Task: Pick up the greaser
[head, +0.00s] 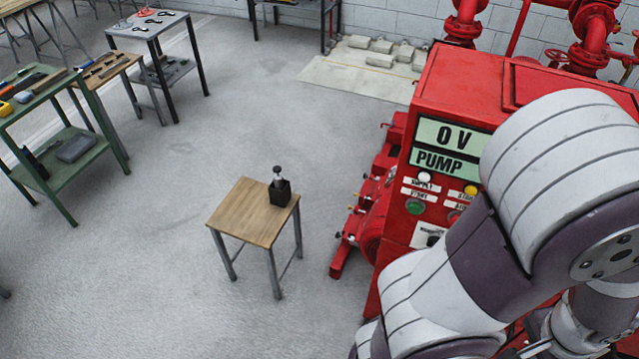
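A grey and purple arm of mine fills the right side of the head view, to the right of the table. Neither of my grippers shows in the head view.
A red pump cabinet (466,143) stands right of the table, with red machinery at its left foot. A green shelf (80,160) and work tables (153,24) with tools stand at the left. Grey floor (130,270) around the small table is clear on its left and front.

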